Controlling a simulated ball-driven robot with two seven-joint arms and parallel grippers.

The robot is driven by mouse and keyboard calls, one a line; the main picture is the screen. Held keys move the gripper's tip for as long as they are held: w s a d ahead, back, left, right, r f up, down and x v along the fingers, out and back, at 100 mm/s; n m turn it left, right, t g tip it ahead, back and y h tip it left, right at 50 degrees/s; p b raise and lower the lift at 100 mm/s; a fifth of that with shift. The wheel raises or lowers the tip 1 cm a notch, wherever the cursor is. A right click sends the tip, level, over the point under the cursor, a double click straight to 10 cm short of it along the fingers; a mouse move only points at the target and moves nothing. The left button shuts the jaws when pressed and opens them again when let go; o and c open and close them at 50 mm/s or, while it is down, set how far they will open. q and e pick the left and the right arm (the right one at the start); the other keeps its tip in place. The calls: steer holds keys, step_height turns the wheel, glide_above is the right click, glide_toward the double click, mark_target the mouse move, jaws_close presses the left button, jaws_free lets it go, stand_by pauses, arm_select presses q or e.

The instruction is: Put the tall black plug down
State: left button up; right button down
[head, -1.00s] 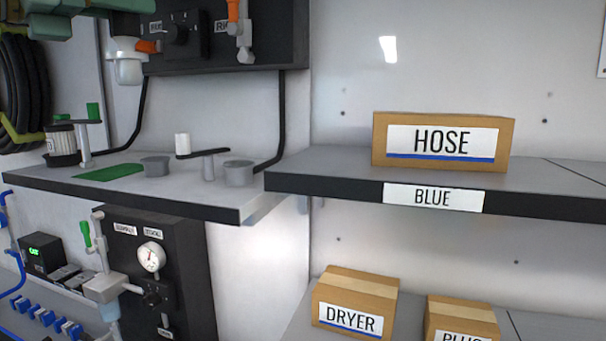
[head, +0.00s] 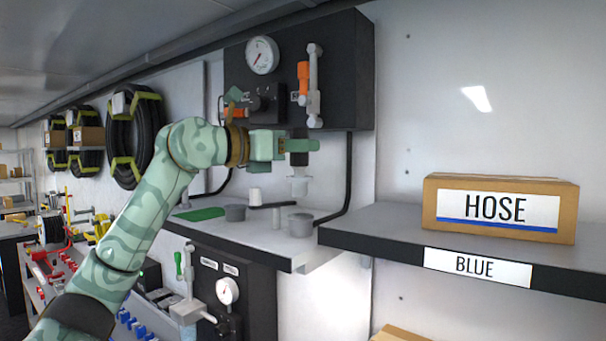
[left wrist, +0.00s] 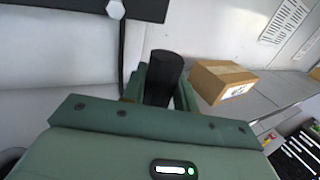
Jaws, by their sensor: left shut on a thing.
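My left gripper (head: 298,145) is shut on the tall black plug (head: 298,158), holding it in the air in front of the dark wall panel and above the grey bench. In the left wrist view the plug (left wrist: 163,75) stands out between the green fingers as a black cylinder. In the head view a pale, translucent cup-shaped part (head: 299,186) shows directly under the plug; I cannot tell whether they are joined. My right gripper is not in view.
The dark panel (head: 345,70) has a gauge. The HOSE box (head: 500,207) stands on the right shelf.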

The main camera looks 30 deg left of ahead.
mark_target(301, 177)
arm_select(q)
steer(key=shift+w+a+f, duration=0.35)
steer(key=shift+w+f, duration=0.2)
steer(key=shift+f, duration=0.25)
steer(key=f, duration=0.3)
steer(key=shift+w+f, duration=0.1)
steer(key=shift+w, duration=0.25)
steer(key=shift+f, duration=0.3)
steer(key=shift+s+a, duration=0.1)
steer(key=shift+f, duration=0.15)
steer(key=o, duration=1)
steer(key=shift+f, duration=0.1)
steer(key=shift+o, duration=0.2)
